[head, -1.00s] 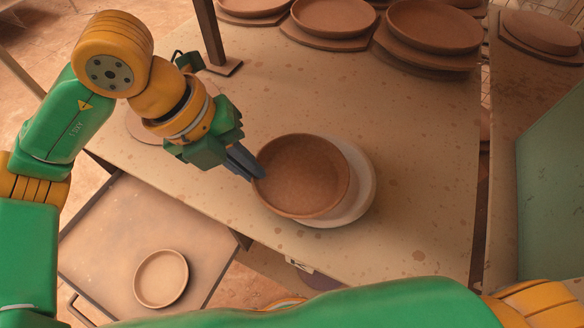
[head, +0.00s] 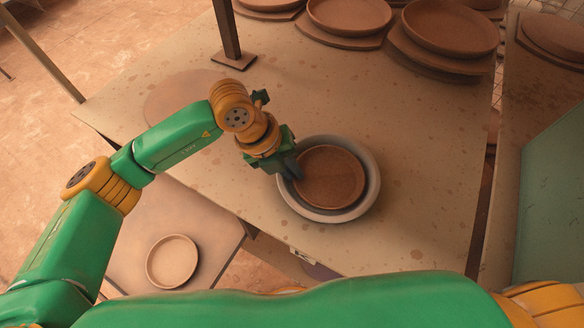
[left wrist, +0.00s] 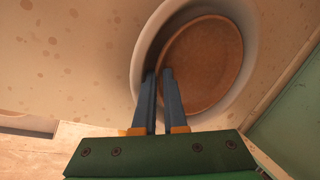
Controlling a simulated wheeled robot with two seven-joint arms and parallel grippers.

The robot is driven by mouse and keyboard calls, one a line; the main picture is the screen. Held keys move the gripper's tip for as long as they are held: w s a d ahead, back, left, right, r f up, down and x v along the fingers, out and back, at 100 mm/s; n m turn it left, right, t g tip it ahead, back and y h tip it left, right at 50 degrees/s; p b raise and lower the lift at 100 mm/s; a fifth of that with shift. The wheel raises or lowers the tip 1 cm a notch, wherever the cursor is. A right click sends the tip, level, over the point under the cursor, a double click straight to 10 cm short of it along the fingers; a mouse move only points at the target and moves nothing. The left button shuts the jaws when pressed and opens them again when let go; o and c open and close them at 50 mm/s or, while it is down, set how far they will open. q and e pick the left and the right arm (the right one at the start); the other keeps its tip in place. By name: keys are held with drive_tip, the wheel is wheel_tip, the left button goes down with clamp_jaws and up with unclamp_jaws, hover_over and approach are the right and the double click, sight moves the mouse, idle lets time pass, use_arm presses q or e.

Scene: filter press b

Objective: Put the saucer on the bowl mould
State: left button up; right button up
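The brown round saucer (head: 335,178) lies level within the outline of the pale grey bowl mould (head: 368,198), whose rim shows all round it except where my gripper covers it. My left gripper (head: 292,168) is at the saucer's left edge. In the left wrist view its two fingers (left wrist: 160,88) are close together with the edge of the saucer (left wrist: 205,65) between them, and the mould (left wrist: 142,60) shows around. Whether the saucer rests on the mould or hangs just above it, I cannot tell. My right gripper is not in view.
Several brown dishes (head: 450,27) stand on boards along the back of the table (head: 420,150). A post (head: 228,35) stands at the back left. A paler dish (head: 172,262) lies on a lower surface at front left. The table right of the mould is clear.

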use_arm(q)
drive_tip(key=shift+a+r, duration=0.15)
drive_tip(key=shift+r, duration=0.15)
drive_tip(key=b+v, duration=0.1)
drive_tip(key=v, duration=1)
drive_tip(key=shift+r+b, duration=0.35)
drive_tip(key=shift+b, duration=0.05)
drive_tip(key=shift+a, duration=0.1)
